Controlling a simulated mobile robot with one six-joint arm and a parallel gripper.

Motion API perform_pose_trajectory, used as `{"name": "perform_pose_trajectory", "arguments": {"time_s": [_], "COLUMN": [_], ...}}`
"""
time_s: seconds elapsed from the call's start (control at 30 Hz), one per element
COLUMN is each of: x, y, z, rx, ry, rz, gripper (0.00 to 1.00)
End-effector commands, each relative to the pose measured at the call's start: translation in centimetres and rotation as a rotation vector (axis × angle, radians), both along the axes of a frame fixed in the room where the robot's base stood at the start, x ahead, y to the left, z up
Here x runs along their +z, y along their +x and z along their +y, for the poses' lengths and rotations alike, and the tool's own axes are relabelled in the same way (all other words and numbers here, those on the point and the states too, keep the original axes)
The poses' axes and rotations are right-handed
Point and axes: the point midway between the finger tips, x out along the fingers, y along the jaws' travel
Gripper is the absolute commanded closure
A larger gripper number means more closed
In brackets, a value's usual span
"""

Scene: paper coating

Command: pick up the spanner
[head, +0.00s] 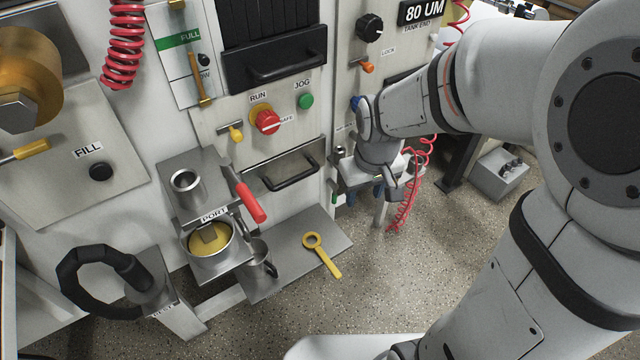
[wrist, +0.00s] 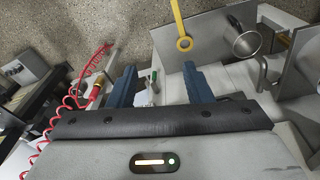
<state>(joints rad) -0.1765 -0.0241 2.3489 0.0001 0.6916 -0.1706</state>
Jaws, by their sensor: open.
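The yellow spanner (head: 322,256) lies on the grey metal shelf (head: 290,240), its ring end on the plate and its handle reaching over the front edge. In the wrist view the spanner (wrist: 179,25) shows at the top centre, with its ring just beyond the right finger. My gripper (wrist: 160,85) is open and empty, with two blue fingers apart. In the head view my gripper (head: 371,188) is to the right of the shelf, apart from the spanner, and is partly hidden by my arm.
A metal cup (head: 258,260) stands on the shelf left of the spanner. A pot (head: 210,245) under the port and a red-handled lever (head: 250,203) are further left. A red coiled hose (head: 412,190) hangs beside my gripper. A drawer handle (head: 290,172) projects above the shelf.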

Motion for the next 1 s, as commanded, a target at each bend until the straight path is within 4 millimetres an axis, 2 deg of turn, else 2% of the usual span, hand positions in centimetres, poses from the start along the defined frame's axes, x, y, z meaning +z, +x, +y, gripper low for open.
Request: {"name": "perform_pose_trajectory", "arguments": {"time_s": [0.03, 0.1, 0.3, 0.4, 0.53, 1.0], "x": [-4.9, -8.8, -19.4, -23.1, -26.1, -30.7], "y": [0.6, 1.3, 2.8, 3.2, 3.5, 3.4], "z": [0.7, 1.7, 4.1, 5.1, 5.8, 6.3], "rx": [0.027, 0.065, 0.163, 0.199, 0.23, 0.245], "ry": [-0.005, -0.011, -0.025, -0.031, -0.035, -0.037], "rz": [0.02, 0.038, 0.085, 0.102, 0.115, 0.122], "gripper": [0.55, 0.55, 0.55, 0.55, 0.55, 0.55]}}
